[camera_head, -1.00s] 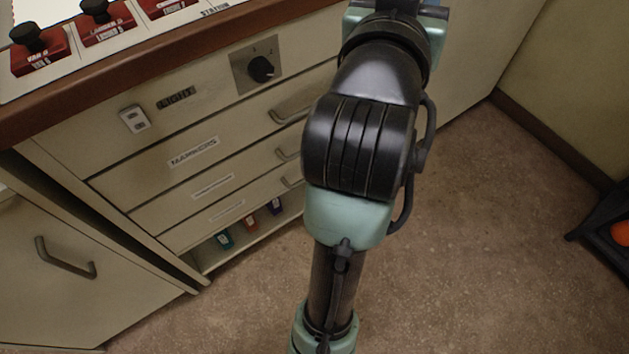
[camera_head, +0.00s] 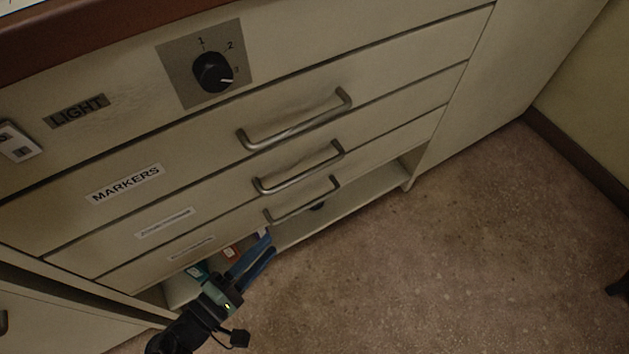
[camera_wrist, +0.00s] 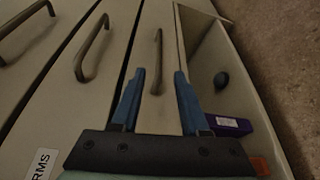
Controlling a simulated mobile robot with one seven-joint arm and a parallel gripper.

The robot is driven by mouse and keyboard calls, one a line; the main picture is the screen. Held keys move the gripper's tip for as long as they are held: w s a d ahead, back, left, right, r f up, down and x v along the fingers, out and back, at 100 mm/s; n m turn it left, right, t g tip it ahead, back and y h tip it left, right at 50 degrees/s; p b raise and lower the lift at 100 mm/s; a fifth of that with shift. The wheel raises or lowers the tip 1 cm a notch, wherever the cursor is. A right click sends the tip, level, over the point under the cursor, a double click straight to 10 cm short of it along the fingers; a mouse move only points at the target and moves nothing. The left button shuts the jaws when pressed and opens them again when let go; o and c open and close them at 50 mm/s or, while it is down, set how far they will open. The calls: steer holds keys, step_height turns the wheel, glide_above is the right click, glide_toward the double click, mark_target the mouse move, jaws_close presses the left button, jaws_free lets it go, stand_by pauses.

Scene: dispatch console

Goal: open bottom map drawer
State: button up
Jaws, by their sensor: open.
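The bottom drawer (camera_head: 390,150) is the lowest of three in the cream console and looks closed, flush with the fronts above. Its grey bar handle (camera_head: 303,200) shows whole in the head view, and a small label on its front is too blurred to read. My gripper (camera_head: 268,245) has blue fingers, open and empty, just below the handle's left end in that view. In the wrist view, the bottom handle (camera_wrist: 157,62) appears between and beyond the fingertips of my gripper (camera_wrist: 160,75). I see no contact, and the depth gap is hard to judge.
Above are the middle handle (camera_head: 300,168) and the MARKERS drawer handle (camera_head: 296,122). Below is an open shelf (camera_head: 365,195) with a teal item (camera_head: 195,272), an orange one (camera_head: 231,252), a purple one (camera_wrist: 228,125) and a dark round thing (camera_wrist: 221,81).

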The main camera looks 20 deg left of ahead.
mark_target(304, 207)
steer(key=b+x, duration=0.4)
steer(key=x, duration=0.8)
steer(key=shift+w+d+b, duration=0.1)
steer(key=shift+w+b, duration=0.2)
jaws_close()
stand_by(0.9)
